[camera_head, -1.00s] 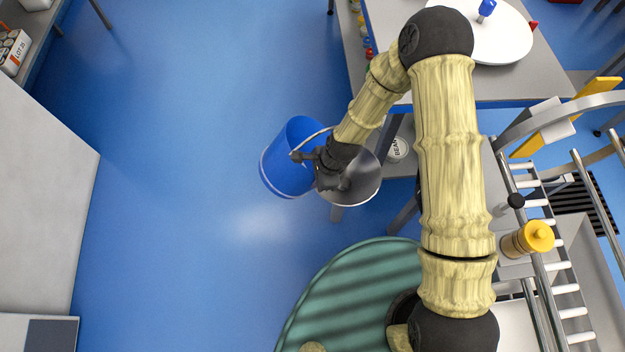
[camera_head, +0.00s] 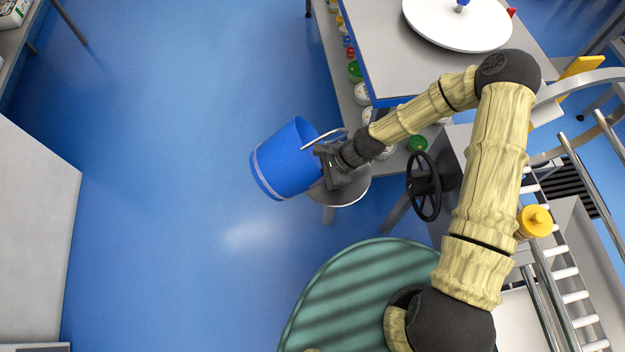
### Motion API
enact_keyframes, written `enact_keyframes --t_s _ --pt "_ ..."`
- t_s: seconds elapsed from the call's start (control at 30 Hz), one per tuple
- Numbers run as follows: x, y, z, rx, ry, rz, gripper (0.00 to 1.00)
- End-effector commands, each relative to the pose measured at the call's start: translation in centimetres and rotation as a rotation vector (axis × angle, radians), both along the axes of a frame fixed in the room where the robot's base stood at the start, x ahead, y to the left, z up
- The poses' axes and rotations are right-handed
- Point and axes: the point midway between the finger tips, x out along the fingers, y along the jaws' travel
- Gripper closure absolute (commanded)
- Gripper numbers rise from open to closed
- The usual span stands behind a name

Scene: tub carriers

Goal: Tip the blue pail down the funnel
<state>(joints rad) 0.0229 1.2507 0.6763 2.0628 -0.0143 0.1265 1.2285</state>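The blue pail (camera_head: 285,160) hangs tilted at the end of my arm, with its wire handle up at its right side. My gripper (camera_head: 330,167) is at the pail's right side and looks closed on its rim or handle; the exact contact is hidden by the gripper itself. The grey metal funnel (camera_head: 350,192) is just right of the pail, partly covered by my gripper. Its mouth shows only as a rim below the gripper. The pail's inside and contents are not visible.
A grey table (camera_head: 400,80) with a white round turntable (camera_head: 458,22) stands behind, with jars on a shelf below. A black handwheel (camera_head: 424,187) is right of the funnel. A railing with rungs (camera_head: 565,272) lies farther right. The blue floor at left is clear.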

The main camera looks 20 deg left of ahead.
Motion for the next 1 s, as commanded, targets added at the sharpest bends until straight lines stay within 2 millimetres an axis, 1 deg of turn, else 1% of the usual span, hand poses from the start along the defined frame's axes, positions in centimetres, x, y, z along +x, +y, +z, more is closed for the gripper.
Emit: enact_keyframes --t_s 0.27,0.6,1.0 --pt "1.0 -0.8 -0.4 0.122 0.097 -0.007 1.0" --pt "2.1 -2.2 1.0 0.272 0.23 -0.003 1.0" --pt "2.3 -2.5 1.4 0.304 0.258 0.0 1.0"
